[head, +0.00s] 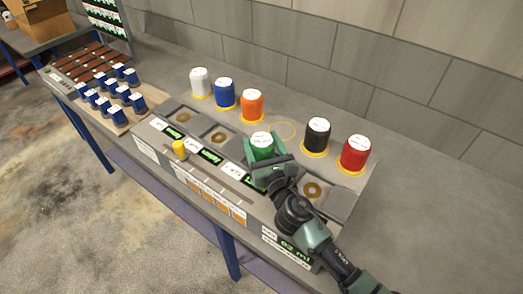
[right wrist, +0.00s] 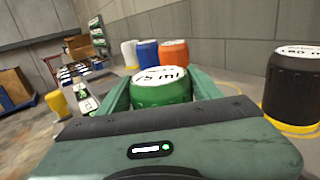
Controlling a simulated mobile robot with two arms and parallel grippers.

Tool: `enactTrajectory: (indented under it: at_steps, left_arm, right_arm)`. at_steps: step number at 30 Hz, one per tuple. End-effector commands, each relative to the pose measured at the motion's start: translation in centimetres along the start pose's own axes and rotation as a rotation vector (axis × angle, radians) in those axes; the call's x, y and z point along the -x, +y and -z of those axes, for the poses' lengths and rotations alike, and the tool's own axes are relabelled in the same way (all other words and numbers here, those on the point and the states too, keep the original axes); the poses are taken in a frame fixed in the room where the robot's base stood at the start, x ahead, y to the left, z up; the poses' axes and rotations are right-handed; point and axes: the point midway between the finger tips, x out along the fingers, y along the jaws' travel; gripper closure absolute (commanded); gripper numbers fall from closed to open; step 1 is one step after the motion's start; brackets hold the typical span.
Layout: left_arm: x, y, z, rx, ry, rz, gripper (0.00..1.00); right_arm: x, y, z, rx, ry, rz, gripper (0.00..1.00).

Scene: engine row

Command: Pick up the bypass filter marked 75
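The green bypass filter (head: 262,147) has a white top. Its top reads "75 ml" in the right wrist view (right wrist: 160,92). It stands upright at the third bay of the grey station, its base hidden by my gripper. My right gripper (head: 265,163) has one finger on each side of the filter; in the right wrist view both fingers (right wrist: 161,90) appear to touch its sides. My left gripper is not in view.
White (head: 201,83), blue (head: 225,94), orange (head: 252,106), black (head: 317,137) and red (head: 355,154) filters stand behind the station (head: 165,137). An empty yellow ring (head: 280,131) lies between orange and black. A yellow knob (head: 180,149) stands at the station's front. Small blue cans (head: 137,102) stand left.

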Motion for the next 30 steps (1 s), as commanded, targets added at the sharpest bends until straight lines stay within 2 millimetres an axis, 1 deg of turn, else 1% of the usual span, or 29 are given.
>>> enactTrajectory:
  at_steps: [1, 2, 10, 14, 16, 20, 25, 30]
  left_arm:
    - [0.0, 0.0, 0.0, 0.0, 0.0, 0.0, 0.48]
    - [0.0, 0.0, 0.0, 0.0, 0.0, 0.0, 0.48]
    - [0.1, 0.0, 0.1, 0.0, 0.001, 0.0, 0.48]
    - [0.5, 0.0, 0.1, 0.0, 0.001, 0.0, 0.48]
    - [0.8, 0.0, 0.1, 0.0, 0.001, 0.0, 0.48]
    - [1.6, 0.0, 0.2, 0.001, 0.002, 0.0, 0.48]
    - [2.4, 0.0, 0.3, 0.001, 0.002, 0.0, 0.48]
    - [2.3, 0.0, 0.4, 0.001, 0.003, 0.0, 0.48]
  right_arm:
    - [0.0, 0.0, 0.0, -0.001, 0.001, 0.0, 0.96]
    - [0.0, 0.0, -0.2, -0.001, -0.003, -0.001, 1.0]
    - [0.0, 0.0, -0.3, -0.001, -0.003, -0.001, 1.0]
    - [0.0, 0.0, -1.3, 0.0, -0.006, -0.002, 1.0]
    - [-0.1, 0.0, -2.1, 0.001, -0.008, -0.001, 1.0]
    - [-0.1, 0.0, -4.7, 0.003, -0.01, -0.002, 1.0]
    - [0.0, 0.0, -9.3, 0.002, -0.012, -0.004, 1.0]
    - [0.0, 0.0, -13.9, 0.001, -0.012, -0.003, 1.0]
